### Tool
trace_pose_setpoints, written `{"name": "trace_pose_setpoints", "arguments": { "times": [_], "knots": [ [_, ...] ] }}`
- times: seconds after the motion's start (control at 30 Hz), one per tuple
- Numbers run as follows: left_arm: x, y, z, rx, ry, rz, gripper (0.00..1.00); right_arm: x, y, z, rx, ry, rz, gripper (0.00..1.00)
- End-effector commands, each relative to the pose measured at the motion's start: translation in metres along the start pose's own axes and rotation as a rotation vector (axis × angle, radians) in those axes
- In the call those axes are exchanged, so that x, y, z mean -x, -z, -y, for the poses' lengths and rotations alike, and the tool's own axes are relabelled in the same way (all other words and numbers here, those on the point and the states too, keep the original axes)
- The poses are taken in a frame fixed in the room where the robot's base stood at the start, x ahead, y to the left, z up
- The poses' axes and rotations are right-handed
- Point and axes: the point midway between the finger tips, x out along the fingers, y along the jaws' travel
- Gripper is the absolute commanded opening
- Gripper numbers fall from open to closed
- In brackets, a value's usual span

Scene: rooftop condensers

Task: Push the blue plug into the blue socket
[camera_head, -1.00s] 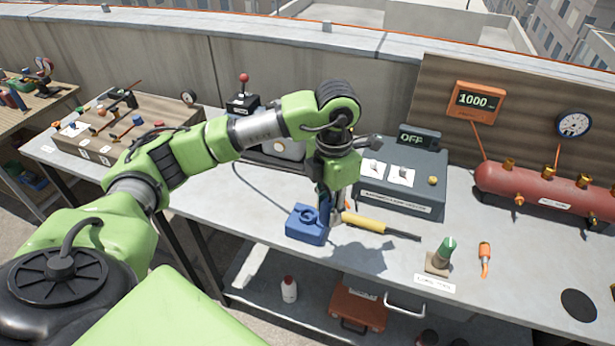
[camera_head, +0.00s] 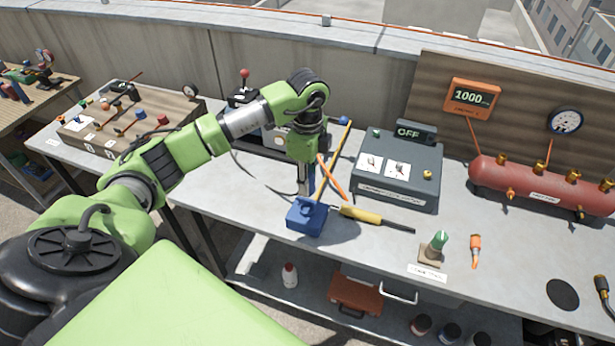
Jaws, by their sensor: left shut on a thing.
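The blue socket (camera_head: 306,224) is a squat blue block on the bench, left of the yellow-handled tool. My left gripper (camera_head: 304,194) points down over the socket's top, with its fingertips close to it. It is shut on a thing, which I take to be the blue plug. The plug is mostly hidden by the fingers and blends with the blue block, so I cannot tell how deep it sits. My right gripper is not in view.
A yellow-handled tool (camera_head: 362,215) lies right beside the socket. A tan rod (camera_head: 335,160) and an orange rod (camera_head: 331,177) stand out close behind my gripper. A grey OFF box (camera_head: 397,170) stands behind right. A green-topped piece (camera_head: 437,243) stands farther right.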

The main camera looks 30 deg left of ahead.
Motion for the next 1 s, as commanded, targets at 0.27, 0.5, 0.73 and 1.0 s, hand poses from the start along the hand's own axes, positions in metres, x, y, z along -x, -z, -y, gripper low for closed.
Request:
{"name": "trace_pose_setpoints", "arguments": {
  "times": [0.27, 0.5, 0.73, 1.0],
  "knots": [
    [-0.012, 0.000, 0.000, 0.006, 0.001, 0.000, 0.05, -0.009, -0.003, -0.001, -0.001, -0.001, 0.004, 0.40],
    [-0.030, 0.000, 0.000, 0.004, 0.001, 0.000, 0.05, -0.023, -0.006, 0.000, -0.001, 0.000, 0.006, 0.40],
    [-0.046, 0.000, 0.000, 0.004, 0.001, 0.000, 0.05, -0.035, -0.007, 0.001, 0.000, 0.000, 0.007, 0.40],
    [-0.050, 0.000, 0.000, 0.003, 0.001, 0.000, 0.05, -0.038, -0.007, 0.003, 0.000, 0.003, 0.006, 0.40]
  ]
}}
